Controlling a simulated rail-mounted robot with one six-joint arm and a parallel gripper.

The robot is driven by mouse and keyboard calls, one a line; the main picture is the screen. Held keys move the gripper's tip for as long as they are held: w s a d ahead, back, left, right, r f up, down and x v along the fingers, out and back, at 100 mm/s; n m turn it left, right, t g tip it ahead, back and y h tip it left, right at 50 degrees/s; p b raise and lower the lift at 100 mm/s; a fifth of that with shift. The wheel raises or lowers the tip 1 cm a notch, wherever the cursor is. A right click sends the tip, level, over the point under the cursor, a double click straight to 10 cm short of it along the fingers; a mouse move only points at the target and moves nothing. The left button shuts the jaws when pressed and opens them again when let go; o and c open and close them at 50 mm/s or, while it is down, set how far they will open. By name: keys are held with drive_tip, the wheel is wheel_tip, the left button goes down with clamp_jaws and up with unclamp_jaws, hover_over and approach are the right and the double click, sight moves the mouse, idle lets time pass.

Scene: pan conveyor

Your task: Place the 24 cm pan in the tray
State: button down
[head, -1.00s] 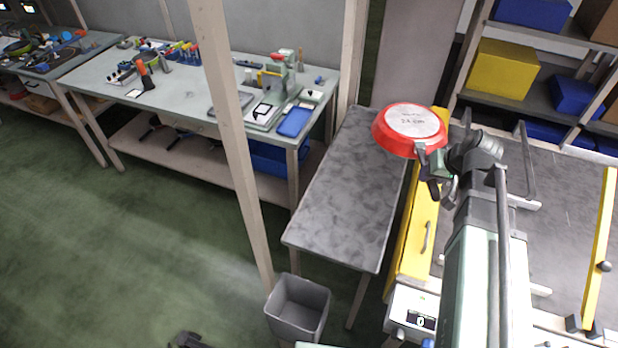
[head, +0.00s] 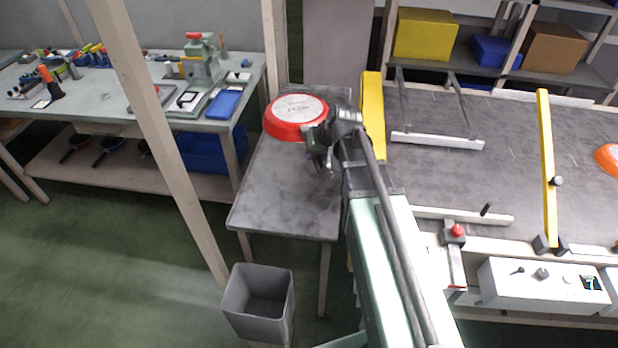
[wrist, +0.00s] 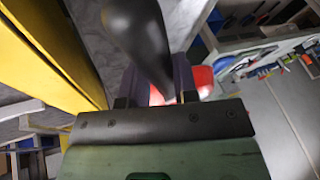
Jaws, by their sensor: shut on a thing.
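The red pan (head: 297,118) is held upside down, its pale round base with a printed size label facing up, over the far part of the grey side table in the head view. The label is too small to read surely now. My gripper (head: 318,152) is shut on the pan at its near right side. In the wrist view the dark handle (wrist: 143,40) runs between the jaws, and a bit of the red pan (wrist: 202,80) shows behind them. I cannot make out a tray for certain.
The grey side table (head: 280,205) is otherwise bare. A yellow bar (head: 373,115) stands at its right, beside the conveyor (head: 445,180). An orange pan (head: 608,157) lies at the far right. A grey bin (head: 258,305) stands in front. A workbench (head: 110,110) with tools is at left.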

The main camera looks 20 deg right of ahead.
wheel_tip(320, 180, down, 19)
drive_tip(key=b, duration=1.6)
drive_tip(key=shift+r+b, duration=0.2)
drive_tip(key=shift+b, duration=0.15)
drive_tip(key=shift+r, duration=0.3)
drive_tip(key=c, duration=0.9)
unclamp_jaws()
drive_tip(key=shift+f, duration=0.1)
drive_tip(key=p+v, duration=1.1)
drive_tip(key=v, duration=0.1)
drive_tip(key=s+a+g+h, duration=0.1)
drive_tip(key=s+a, duration=0.2)
drive_tip(key=s, duration=0.1)
drive_tip(key=s+a+f+n+g+h, duration=0.1)
drive_tip(key=s+a+g, duration=0.1)
drive_tip(key=s+a, duration=0.1)
drive_tip(key=s+a+f+g, duration=0.1)
drive_tip(key=s+a, duration=0.2)
drive_tip(key=s, duration=0.2)
drive_tip(key=shift+g+h, duration=0.4)
drive_tip(key=shift+r, duration=0.1)
